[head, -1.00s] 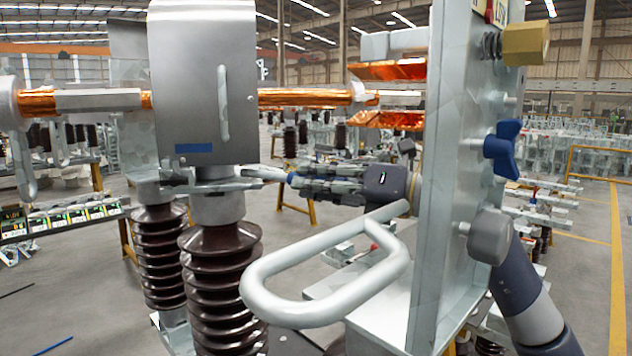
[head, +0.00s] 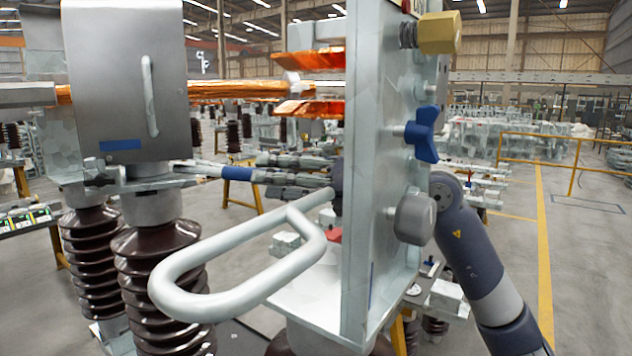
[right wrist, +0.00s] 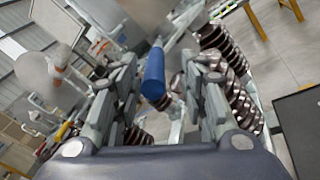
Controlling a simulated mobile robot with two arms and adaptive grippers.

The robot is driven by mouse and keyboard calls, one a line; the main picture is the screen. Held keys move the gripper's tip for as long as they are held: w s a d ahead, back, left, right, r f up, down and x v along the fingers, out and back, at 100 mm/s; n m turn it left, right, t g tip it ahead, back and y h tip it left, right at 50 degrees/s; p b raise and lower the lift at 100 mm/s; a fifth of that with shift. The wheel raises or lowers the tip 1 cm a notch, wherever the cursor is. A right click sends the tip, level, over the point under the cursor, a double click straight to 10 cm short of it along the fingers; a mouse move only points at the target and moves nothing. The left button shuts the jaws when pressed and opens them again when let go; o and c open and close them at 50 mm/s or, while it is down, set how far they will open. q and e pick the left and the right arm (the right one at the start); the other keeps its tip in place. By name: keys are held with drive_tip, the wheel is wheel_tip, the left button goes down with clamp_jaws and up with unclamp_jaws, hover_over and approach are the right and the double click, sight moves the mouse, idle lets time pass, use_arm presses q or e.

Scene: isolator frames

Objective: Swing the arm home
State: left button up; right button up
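The isolator's copper arm (head: 225,90) runs level from the grey box housing (head: 125,75). Its tip lines up between the upper and lower copper contacts (head: 312,60) by the tall metal plate; I cannot tell how deep it sits. A rod with a blue grip (head: 266,175) sticks out below the housing. My right gripper (head: 268,175) is around the blue grip's end, its palm hidden behind the plate. In the right wrist view the blue grip (right wrist: 153,75) lies between the spread fingers, with gaps beside it. My left gripper is not in view.
The tall metal plate (head: 385,180) with a blue knob (head: 425,133) stands between the view and my right arm. A pale loop handle (head: 240,275) juts forward. Brown ribbed insulators (head: 155,270) stand at left. Open floor and a yellow railing (head: 540,150) lie at right.

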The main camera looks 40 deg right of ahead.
drive_tip(key=v, duration=0.7)
drive_tip(key=shift+s, duration=0.1)
